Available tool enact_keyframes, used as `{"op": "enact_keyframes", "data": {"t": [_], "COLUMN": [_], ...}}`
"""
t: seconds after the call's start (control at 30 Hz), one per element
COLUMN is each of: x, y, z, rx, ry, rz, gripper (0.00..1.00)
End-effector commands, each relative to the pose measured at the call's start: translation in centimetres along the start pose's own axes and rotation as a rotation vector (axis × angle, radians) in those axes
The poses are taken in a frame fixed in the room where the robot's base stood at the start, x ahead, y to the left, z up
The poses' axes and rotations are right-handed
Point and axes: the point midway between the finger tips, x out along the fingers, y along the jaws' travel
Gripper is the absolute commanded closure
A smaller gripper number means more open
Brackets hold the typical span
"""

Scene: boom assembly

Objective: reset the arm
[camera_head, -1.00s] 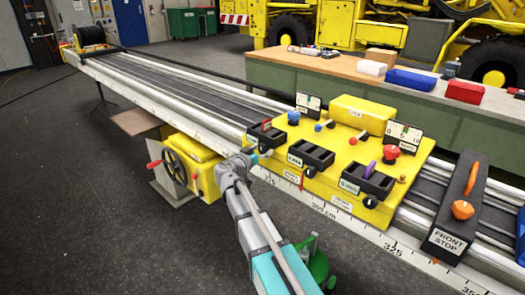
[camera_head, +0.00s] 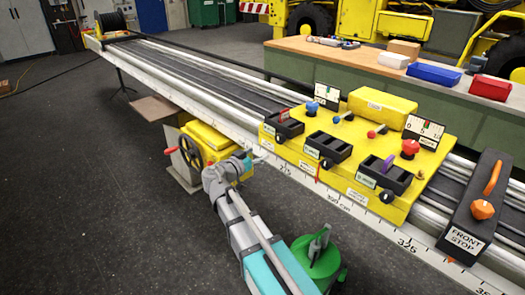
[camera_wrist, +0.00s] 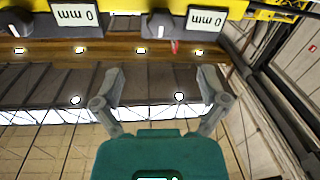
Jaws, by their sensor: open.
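My gripper (camera_head: 254,158) is at the end of my grey and teal arm, in front of the yellow control panel (camera_head: 345,186). In the wrist view my gripper (camera_wrist: 160,90) shows its two grey fingers spread wide, with nothing between them. The fingers stand apart from the panel, whose yellow edge and "0 mm" labels run across the top of the wrist view. In the head view the fingertips are small and show just left of the panel's lower left edge.
A crank wheel (camera_head: 190,152) on a yellow box stands left of my arm. A black front stop (camera_head: 476,215) with an orange knob sits on the rail at right. A bench (camera_head: 340,62) with blue and red boxes stands behind.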

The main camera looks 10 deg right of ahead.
Motion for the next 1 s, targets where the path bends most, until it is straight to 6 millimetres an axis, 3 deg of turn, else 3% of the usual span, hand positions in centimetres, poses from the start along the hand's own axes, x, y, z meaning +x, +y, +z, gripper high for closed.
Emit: {"op": "enact_keyframes", "data": {"t": [0.6, 0.77, 1.0], "x": [0.1, 1.0, 2.3], "y": [0.7, 2.6, 7.3], "z": [0.6, 2.6, 7.9], "rx": [-0.018, -0.072, -0.217], "ry": [-0.031, -0.13, -0.404], "rz": [0.01, 0.035, 0.055], "gripper": [0.07, 0.07, 0.07]}}
